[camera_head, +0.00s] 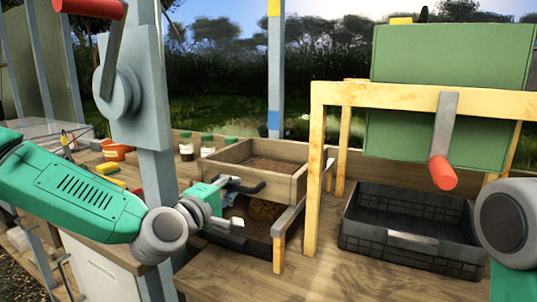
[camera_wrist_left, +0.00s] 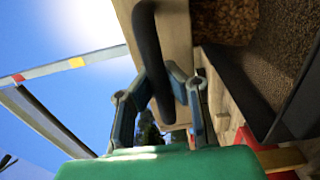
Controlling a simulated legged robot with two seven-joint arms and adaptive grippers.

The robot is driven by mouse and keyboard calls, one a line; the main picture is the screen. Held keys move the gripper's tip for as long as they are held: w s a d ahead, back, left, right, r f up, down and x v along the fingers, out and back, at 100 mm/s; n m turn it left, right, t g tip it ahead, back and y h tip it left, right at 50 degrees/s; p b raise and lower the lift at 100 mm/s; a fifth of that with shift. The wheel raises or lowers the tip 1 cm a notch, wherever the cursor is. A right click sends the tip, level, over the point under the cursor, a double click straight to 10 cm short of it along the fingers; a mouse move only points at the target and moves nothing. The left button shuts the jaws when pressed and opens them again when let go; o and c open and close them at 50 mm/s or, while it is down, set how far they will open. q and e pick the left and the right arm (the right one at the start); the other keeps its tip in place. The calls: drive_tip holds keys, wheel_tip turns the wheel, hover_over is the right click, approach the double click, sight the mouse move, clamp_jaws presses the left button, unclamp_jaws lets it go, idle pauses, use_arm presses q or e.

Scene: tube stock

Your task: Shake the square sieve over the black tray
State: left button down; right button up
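The square sieve (camera_head: 229,176) is a wooden frame holding brown soil, resting on wooden rails. Its black handle (camera_head: 247,188) faces my left arm; in the left wrist view the handle (camera_wrist_left: 148,45) runs down between my fingers. The black tray (camera_head: 232,240) lies below the sieve with a brown heap in it; the wrist view shows its dark wall (camera_wrist_left: 240,85) at right. My left gripper (camera_head: 238,202) is at the handle, its fingers apart on either side; firm contact does not show. My right gripper is out of view.
A black crate (camera_head: 408,238) stands on the bench to the right, under a yellow wooden frame (camera_head: 318,165) with a green box and a red-handled crank. A grey post (camera_head: 155,185) stands beside my left arm. The front bench is clear.

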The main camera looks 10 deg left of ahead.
use_arm(q)
drive_tip(key=v, duration=0.7)
drive_tip(key=x, duration=0.5)
drive_tip(key=f+x, duration=0.1)
drive_tip(key=x, duration=0.1)
drive_tip(key=shift+w+d+b, duration=0.1)
drive_tip(key=shift+w+b, duration=0.05)
drive_tip(key=shift+b, duration=0.2)
drive_tip(key=shift+c, duration=1.3)
unclamp_jaws()
drive_tip(key=shift+w+r, duration=0.15)
drive_tip(key=shift+w, duration=0.05)
drive_tip(key=shift+o, duration=0.7)
drive_tip(key=shift+s+r, duration=0.1)
drive_tip(key=shift+r, duration=0.1)
